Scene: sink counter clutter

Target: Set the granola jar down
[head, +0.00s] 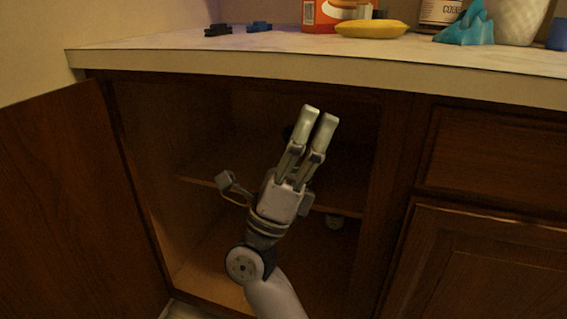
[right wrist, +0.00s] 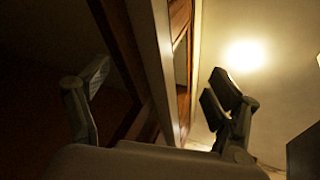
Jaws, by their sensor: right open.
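My right gripper (head: 271,145) is open and empty in front of the open cabinet below the counter. Its paired fingers point up towards the counter edge and its opposing finger is spread to the left. In the right wrist view the open gripper (right wrist: 160,95) has nothing between its fingers. I cannot pick out the granola jar for certain. A dark container with a pale label (head: 440,12) stands at the back of the counter, cut off by the top edge. My left gripper is out of view.
The counter (head: 180,52) holds a yellow banana (head: 372,28), an orange-red box (head: 320,14), a teal object (head: 467,26), a white textured vessel (head: 516,20) and small dark-blue pieces (head: 224,29). The cabinet door (head: 75,200) stands open at left. A shelf (head: 200,183) crosses the dim cabinet.

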